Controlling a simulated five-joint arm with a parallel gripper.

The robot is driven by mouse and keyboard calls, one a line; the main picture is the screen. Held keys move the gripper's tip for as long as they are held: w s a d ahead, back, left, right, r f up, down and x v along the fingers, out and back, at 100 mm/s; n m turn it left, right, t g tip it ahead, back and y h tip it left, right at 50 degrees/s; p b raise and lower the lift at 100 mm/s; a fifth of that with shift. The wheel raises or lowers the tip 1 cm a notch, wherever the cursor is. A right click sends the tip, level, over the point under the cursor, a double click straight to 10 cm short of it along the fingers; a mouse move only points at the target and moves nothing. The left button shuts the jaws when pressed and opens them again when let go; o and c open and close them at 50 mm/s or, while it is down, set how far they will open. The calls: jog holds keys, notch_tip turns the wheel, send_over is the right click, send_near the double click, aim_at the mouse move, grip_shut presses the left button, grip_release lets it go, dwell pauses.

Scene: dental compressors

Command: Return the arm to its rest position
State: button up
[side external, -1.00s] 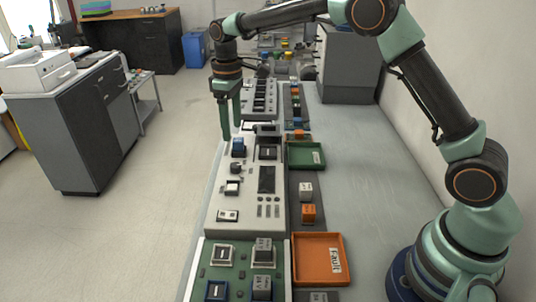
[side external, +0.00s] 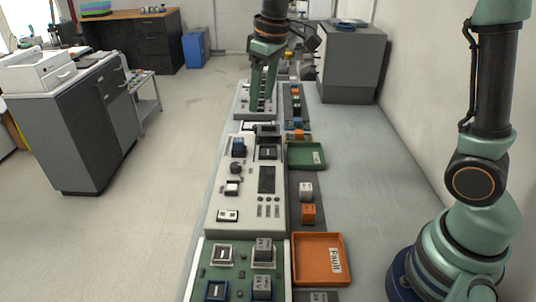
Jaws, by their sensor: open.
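My gripper (side external: 264,92) hangs fingers-down at the top middle of the side external view, in front of the far white panel. Its green fingers look open, and I see nothing held between them. My wrist runs out of the top of the picture, and my upright arm link shows at the right edge above my base. The fingers hide part of the far panel (side external: 243,100).
A white control panel (side external: 222,198) with blocks and switches lies on the long bench (side external: 375,200). Beside it are a green tray (side external: 291,163) and an orange tray (side external: 300,276). A grey cabinet (side external: 350,65) stands at the far end. The bench's right half is clear.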

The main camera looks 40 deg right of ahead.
jog(key=s+d+m+t, duration=0.1)
jog(key=s+m, duration=0.1)
jog(key=s, duration=0.6)
jog(key=s+d+m+t, duration=0.1)
jog(key=s+d+t, duration=0.1)
jog(key=s, duration=0.6)
jog(key=shift+d+f+m, duration=0.3)
jog(key=shift+m, duration=0.1)
